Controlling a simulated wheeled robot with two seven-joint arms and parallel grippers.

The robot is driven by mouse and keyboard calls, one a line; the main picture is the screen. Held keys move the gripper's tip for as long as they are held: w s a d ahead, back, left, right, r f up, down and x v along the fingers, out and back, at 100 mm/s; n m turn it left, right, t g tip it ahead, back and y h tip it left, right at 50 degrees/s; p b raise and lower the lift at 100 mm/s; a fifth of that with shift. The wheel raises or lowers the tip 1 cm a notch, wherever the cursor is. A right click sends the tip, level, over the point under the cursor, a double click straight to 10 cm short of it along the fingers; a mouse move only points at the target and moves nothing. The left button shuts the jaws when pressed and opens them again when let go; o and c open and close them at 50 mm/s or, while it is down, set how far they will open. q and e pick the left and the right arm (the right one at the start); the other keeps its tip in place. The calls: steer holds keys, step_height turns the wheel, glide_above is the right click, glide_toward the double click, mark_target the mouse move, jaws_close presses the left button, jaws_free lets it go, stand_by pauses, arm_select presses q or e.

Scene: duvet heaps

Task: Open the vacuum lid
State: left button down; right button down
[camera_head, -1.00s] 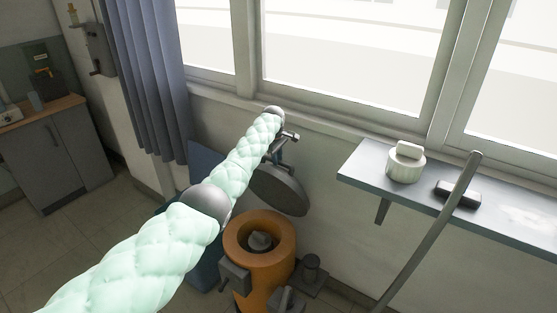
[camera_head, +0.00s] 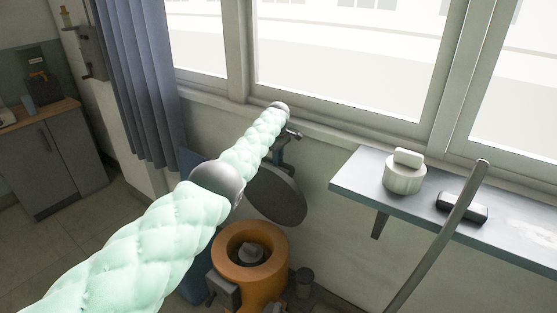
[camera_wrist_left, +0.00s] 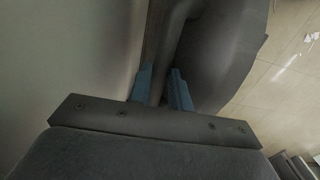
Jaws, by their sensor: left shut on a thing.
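The vacuum's orange round body (camera_head: 215,258) stands low in the middle of the head view, with its top open. Its dark grey disc lid (camera_head: 276,197) is off the opening, tilted up steeply behind it near the wall. My left gripper (camera_head: 281,161) is at the lid's upper edge, partly hidden by my own arm. In the left wrist view, the blue fingers (camera_wrist_left: 162,88) are shut on a dark bar-like part of the lid (camera_wrist_left: 208,55). My right gripper is not in view.
A wall shelf (camera_head: 350,180) on the right holds a white round container (camera_head: 404,177) and a black object (camera_head: 461,207). A grey pole (camera_head: 440,232) slants in front of it. A blue-grey curtain (camera_head: 135,90) and a cabinet (camera_head: 58,165) are at left.

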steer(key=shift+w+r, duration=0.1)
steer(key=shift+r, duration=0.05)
arm_select(q)
steer(key=c, duration=1.5)
jaws_free()
steer(key=shift+w, duration=0.1)
